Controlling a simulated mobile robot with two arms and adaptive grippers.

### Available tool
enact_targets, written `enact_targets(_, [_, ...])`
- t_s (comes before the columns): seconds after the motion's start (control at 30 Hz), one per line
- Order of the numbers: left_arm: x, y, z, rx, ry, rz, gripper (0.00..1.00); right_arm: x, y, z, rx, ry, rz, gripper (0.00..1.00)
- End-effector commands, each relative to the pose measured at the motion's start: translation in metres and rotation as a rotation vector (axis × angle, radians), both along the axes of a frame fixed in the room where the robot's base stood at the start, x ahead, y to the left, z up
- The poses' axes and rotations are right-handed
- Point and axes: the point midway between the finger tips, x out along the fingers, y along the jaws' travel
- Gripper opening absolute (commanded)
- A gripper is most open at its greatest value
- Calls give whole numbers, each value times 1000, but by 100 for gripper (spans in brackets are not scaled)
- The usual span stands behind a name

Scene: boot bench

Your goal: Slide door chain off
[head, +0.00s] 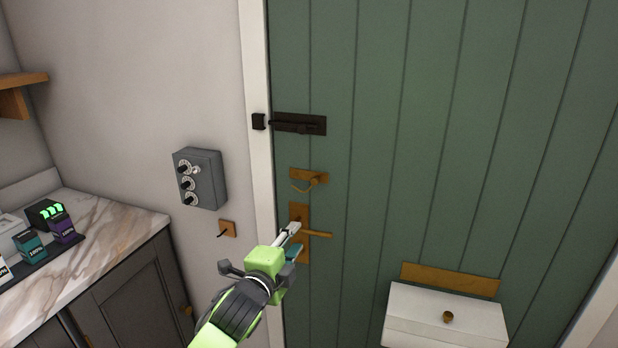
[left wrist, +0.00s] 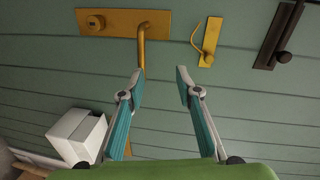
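The door chain fitting (head: 309,177) is a small brass plate on the green door, above the door handle, with a thin curved brass piece hanging from it. In the left wrist view the fitting (left wrist: 210,41) is at upper right, with the curved piece on its left side. My left gripper (head: 293,238) is in front of the handle plate, below the chain fitting in the head view. My right gripper is not in view.
A brass lever handle (head: 318,234) is close to my left gripper. A dark bolt (head: 308,125) is above the chain. A white box (head: 445,318) is on the door at lower right. A grey dial box (head: 201,179) and a small hook plate (head: 228,229) are on the wall.

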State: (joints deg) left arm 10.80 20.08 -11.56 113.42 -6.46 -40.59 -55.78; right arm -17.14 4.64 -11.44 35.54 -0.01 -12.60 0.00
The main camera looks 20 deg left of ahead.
Motion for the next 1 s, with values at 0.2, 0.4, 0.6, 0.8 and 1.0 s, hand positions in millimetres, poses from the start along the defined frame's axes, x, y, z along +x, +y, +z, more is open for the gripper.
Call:
enact_targets(0.2, [-13, -9, 85, 113, -128, -23, 31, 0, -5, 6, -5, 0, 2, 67])
enact_targets(0.4, [2, -10, 90, 118, -135, -23, 31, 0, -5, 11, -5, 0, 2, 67])
enact_targets(0.6, [38, -11, 90, 116, -133, -23, 31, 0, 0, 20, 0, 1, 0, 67])
enact_targets(0.8, [74, -12, 90, 115, -133, -24, 31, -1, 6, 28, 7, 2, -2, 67])
enact_targets(1.0, [103, -13, 89, 115, -133, -24, 31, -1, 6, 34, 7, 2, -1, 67])
